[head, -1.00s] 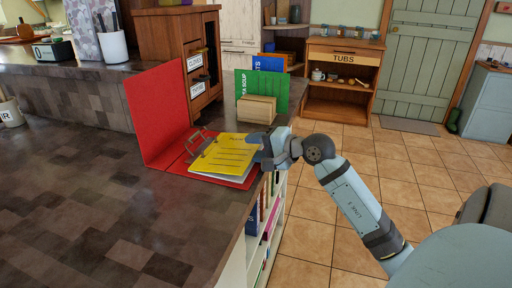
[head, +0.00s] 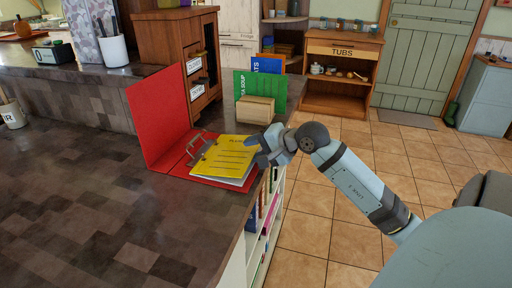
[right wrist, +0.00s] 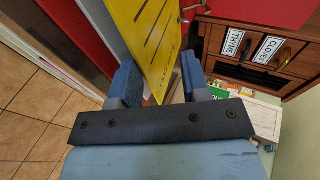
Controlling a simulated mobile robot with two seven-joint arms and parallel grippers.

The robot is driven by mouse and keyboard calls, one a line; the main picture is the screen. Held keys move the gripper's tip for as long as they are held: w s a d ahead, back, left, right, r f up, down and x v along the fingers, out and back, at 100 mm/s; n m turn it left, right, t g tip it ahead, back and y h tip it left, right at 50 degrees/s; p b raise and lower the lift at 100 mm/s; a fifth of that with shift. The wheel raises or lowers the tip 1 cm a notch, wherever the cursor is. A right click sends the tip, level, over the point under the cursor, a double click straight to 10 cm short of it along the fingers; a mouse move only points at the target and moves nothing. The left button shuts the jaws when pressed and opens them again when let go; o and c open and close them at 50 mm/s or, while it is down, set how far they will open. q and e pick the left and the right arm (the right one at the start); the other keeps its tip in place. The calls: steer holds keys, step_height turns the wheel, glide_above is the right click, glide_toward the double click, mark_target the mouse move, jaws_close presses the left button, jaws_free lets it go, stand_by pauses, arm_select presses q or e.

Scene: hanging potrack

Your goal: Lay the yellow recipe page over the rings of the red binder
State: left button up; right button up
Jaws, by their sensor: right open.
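The red binder (head: 160,116) lies open on the dark counter, its left cover standing up and its right side flat. The yellow recipe page (head: 225,156) lies on white sheets (head: 236,181) over the flat side. Its left edge is at the metal rings (head: 195,148); I cannot tell whether the rings pass through it. My right gripper (head: 258,152) is open at the page's right edge. In the right wrist view the yellow page (right wrist: 154,40) reaches between the two spread fingers (right wrist: 157,86), without both visibly pressing on it. My left gripper is not in view.
A wooden block (head: 255,109) and a green book (head: 272,88) stand behind the binder. A wooden cabinet (head: 170,50) stands at the back. Bookshelves (head: 262,215) are below the counter's right edge.

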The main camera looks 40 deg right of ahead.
steer(key=shift+r+g+p, duration=0.4)
steer(key=shift+p, duration=0.6)
steer(key=shift+s+d+r+g+h+p, duration=0.1)
steer(key=shift+s+r+g+h+p, duration=0.05)
steer(key=shift+g+h+p, duration=0.4)
steer(key=shift+g+p, duration=0.3)
steer(key=shift+g, duration=0.05)
steer(key=shift+v, duration=1.2)
steer(key=shift+s, duration=0.1)
steer(key=shift+v, duration=1.2)
steer(key=shift+s, duration=0.15)
steer(key=shift+v, duration=1.1)
